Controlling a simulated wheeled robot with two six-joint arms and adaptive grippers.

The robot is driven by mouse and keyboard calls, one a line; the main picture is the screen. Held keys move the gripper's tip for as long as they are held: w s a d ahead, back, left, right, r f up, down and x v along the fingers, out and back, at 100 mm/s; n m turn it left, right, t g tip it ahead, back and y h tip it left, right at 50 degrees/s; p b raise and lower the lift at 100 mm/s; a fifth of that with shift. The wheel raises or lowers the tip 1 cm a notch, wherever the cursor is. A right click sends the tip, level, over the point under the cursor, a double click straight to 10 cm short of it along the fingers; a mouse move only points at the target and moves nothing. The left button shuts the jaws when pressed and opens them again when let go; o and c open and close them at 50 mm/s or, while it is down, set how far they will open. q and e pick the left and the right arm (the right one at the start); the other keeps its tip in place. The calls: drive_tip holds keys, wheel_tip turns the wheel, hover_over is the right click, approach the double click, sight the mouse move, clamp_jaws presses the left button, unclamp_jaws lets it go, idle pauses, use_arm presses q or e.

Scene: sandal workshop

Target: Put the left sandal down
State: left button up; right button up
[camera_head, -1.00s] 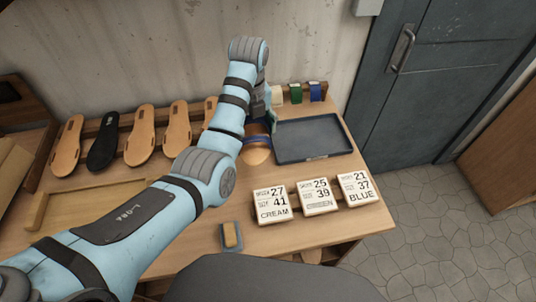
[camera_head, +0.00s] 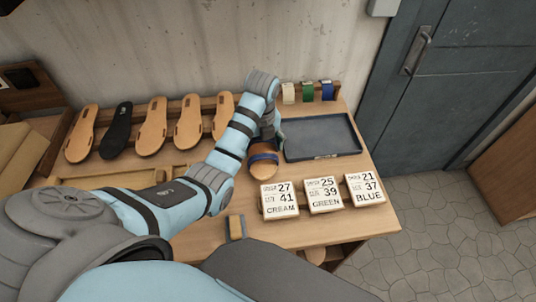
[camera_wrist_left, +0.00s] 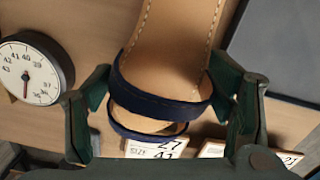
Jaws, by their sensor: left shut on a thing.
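The left sandal (camera_head: 263,168), a tan sole with dark blue straps, is on or just above the bench between the tray and the cards; I cannot tell whether it touches the wood. My left gripper (camera_head: 268,142) is over it, partly hidden by my own wrist. In the left wrist view the sandal (camera_wrist_left: 172,45) runs between the two dark green fingers of the gripper (camera_wrist_left: 165,100), which is shut on it at the blue straps (camera_wrist_left: 165,98). My right gripper is not seen.
A dark blue-grey tray (camera_head: 322,138) lies right of the sandal, apart from it. Cream, green and blue cards (camera_head: 324,194) stand in front. Several insoles (camera_head: 152,126) lean at the back left. Strap rolls (camera_head: 307,92) stand behind. A round dial (camera_wrist_left: 30,70) is beside the gripper.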

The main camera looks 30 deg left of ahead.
sight(262, 151)
use_arm(q)
drive_tip(key=shift+w+f, duration=0.1)
drive_tip(key=shift+f, duration=2.15)
drive_tip(key=shift+f, duration=0.1)
drive_tip(key=o, duration=1.6)
